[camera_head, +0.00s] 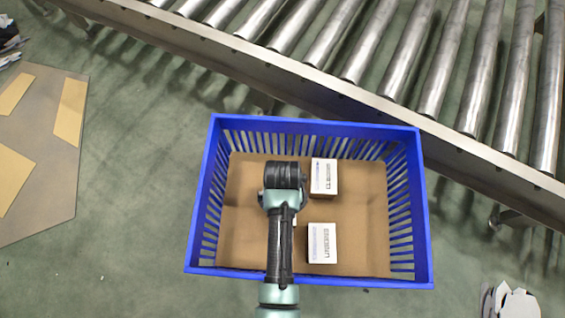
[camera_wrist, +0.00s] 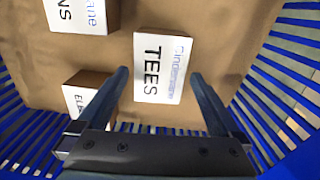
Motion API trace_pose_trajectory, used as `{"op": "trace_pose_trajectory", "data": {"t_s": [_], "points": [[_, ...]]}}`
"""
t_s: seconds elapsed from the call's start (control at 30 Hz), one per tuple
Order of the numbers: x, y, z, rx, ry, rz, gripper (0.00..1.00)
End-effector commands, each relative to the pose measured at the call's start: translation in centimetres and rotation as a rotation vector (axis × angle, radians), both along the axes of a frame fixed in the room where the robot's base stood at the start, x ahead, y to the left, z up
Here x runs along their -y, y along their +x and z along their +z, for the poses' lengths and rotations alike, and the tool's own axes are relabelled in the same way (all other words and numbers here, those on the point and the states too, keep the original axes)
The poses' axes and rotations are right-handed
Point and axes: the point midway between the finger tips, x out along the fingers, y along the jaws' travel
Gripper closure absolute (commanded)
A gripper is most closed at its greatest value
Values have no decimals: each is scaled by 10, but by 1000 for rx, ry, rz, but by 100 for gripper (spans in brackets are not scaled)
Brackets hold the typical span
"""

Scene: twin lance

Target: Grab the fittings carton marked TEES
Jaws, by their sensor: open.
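The carton marked TEES (camera_wrist: 163,68) is a white-topped box with brown sides. In the wrist view it lies ahead of my gripper (camera_wrist: 159,76), between the lines of the two fingers. The fingers are apart, with nothing visibly held. The gap in depth to the carton is hard to judge. In the head view my arm reaches over the blue crate (camera_head: 318,279), and the fingers are hidden beneath the wrist. The head view's lettering is too small for me to tell which carton is TEES.
In the wrist view a carton ending in "NS" (camera_wrist: 82,14) lies upper left, and one starting "EL" (camera_wrist: 75,98) lies lower left, partly behind a finger. A roller conveyor (camera_head: 350,85) runs behind the crate.

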Motion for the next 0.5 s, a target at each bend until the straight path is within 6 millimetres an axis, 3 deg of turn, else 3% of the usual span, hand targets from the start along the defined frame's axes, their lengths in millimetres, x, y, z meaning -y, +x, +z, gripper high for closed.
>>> {"op": "trace_pose_trajectory", "data": {"t_s": [0.5], "points": [[0, 2, -57, 2, 0, 0, 0]]}}
